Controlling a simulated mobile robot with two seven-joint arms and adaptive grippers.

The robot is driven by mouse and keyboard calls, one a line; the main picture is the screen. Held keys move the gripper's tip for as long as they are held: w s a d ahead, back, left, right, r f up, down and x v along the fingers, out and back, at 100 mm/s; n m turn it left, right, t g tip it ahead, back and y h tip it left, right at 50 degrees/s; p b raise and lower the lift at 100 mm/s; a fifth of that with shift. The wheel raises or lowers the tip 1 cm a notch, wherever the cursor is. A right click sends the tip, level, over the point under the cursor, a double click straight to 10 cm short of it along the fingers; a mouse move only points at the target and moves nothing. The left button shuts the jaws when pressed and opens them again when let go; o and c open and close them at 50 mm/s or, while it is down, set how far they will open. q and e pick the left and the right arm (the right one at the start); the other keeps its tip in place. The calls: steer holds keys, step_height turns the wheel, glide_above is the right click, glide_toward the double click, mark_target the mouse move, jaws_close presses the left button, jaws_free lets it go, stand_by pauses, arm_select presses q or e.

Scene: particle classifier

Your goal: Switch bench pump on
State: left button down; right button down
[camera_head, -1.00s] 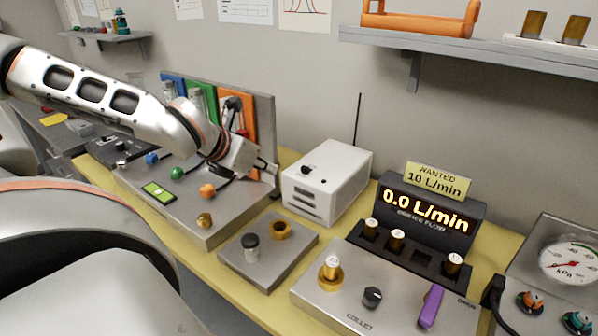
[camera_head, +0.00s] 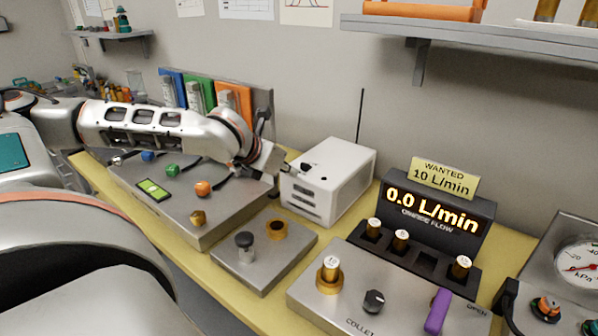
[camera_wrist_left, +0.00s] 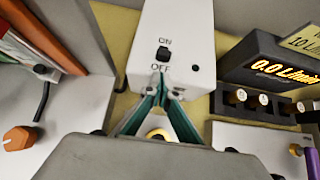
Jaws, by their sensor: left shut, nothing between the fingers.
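The bench pump appears to be the white box (camera_head: 338,185) with a thin antenna, standing on the yellow bench. Its top has a black rocker switch (camera_wrist_left: 163,54) between the marks ON and OFF in the left wrist view, with OFF on the side nearer my gripper. My left gripper (camera_wrist_left: 160,78) is shut and empty, its fingertips close to the OFF mark, just short of the switch. I cannot tell whether they touch the box. In the head view my left gripper (camera_head: 287,170) is at the box's left edge. My right gripper is not in view.
A display reading 0.0 L/min (camera_head: 432,211) stands right of the box, below a sign for 10 L/min (camera_head: 444,178). A collet plate (camera_head: 345,298) and a small plate with a knob (camera_head: 262,262) lie in front. A panel with coloured knobs (camera_head: 225,205) is under my arm.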

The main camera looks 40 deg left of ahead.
mark_target(305, 167)
arm_select(q)
steer(key=shift+w+a+f+b, duration=0.15)
steer(key=shift+w+b, duration=0.2)
steer(key=shift+w, duration=0.2)
steer(key=shift+w+d+f+b, duration=0.1)
steer(key=shift+w+b, duration=0.25)
steer(key=shift+w, duration=0.2)
steer(key=shift+w+r, duration=0.15)
steer(key=shift+w, duration=0.1)
steer(key=shift+a+r, duration=0.1)
